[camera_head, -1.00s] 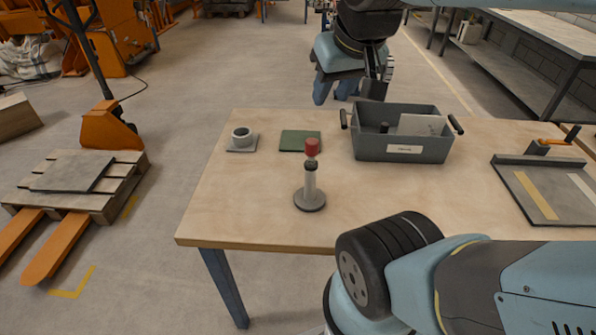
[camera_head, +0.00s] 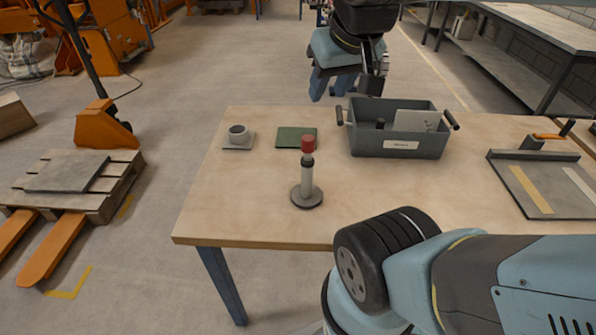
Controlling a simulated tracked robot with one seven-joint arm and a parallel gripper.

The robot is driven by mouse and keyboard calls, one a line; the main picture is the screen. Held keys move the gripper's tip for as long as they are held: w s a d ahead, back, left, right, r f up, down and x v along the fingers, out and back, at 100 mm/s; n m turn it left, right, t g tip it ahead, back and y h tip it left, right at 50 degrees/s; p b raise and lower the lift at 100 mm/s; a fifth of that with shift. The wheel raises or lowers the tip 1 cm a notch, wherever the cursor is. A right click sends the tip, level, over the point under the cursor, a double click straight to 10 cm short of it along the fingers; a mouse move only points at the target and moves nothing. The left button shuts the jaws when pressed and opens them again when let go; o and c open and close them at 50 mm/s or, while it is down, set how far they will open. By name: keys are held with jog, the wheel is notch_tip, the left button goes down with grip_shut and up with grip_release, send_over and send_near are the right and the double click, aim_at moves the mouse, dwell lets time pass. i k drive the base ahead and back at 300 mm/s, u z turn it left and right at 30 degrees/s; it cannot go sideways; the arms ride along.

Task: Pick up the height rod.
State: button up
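An upright rod (camera_head: 307,182) with a red top, dark collar and pale shaft stands on a round dark base near the front middle of the wooden table (camera_head: 240,205). It looks like the height rod. My gripper (camera_head: 373,88) hangs from my arm at the top of the picture, behind the grey bin and well apart from the rod. Its fingers are small and dark here, so I cannot tell whether they are open or shut. Nothing touches the rod.
A grey bin (camera_head: 400,146) with side handles holds a pale card and a dark item. A green pad (camera_head: 296,138) and a small cup (camera_head: 238,134) on a plate lie left of it. A tray (camera_head: 517,185) is at right. The tabletop around the rod is clear.

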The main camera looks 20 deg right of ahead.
aim_at(307, 195)
jog(key=z, duration=1.15)
jog(key=k, duration=2.05)
jog(key=u, duration=0.85)
jog(key=i, duration=1)
jog(key=u, duration=0.05)
